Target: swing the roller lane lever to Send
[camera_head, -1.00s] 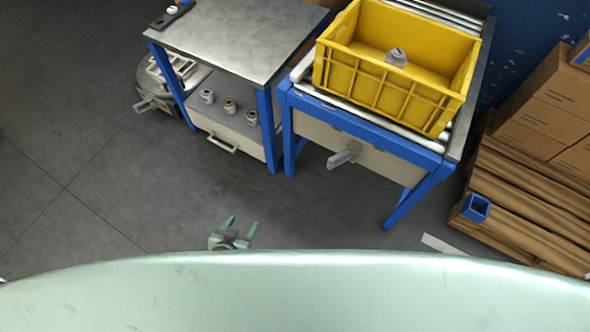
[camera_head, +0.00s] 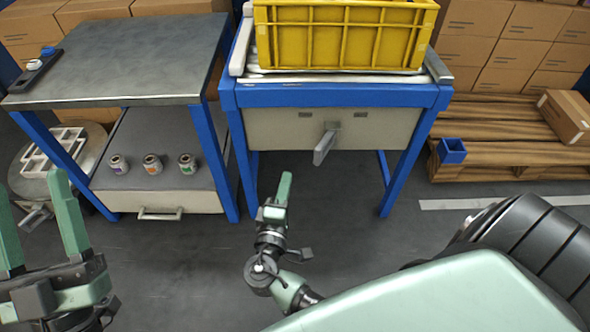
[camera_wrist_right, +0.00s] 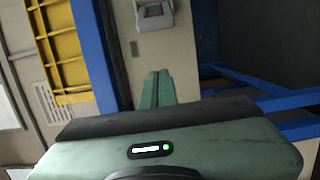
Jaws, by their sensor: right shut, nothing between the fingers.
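The grey lever (camera_head: 325,147) sticks out from the cream front panel (camera_head: 278,128) of the roller lane, its handle slanting down and to the left in the head view. It also shows at the top of the right wrist view (camera_wrist_right: 153,14). My right gripper (camera_head: 285,178) is shut and empty, below and left of the lever, apart from it. In the right wrist view its closed fingertips (camera_wrist_right: 158,73) point toward the panel, with a gap below the lever. My left gripper (camera_head: 32,200) is open and empty at the left edge. Any Send marking is too small to read.
A yellow crate (camera_head: 340,42) sits on the lane above the panel. A blue-legged metal table (camera_head: 130,60) stands left, with several small cans on its lower drawer unit (camera_head: 195,205). A wooden pallet (camera_head: 500,150) with boxes lies right. Floor below the lever is clear.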

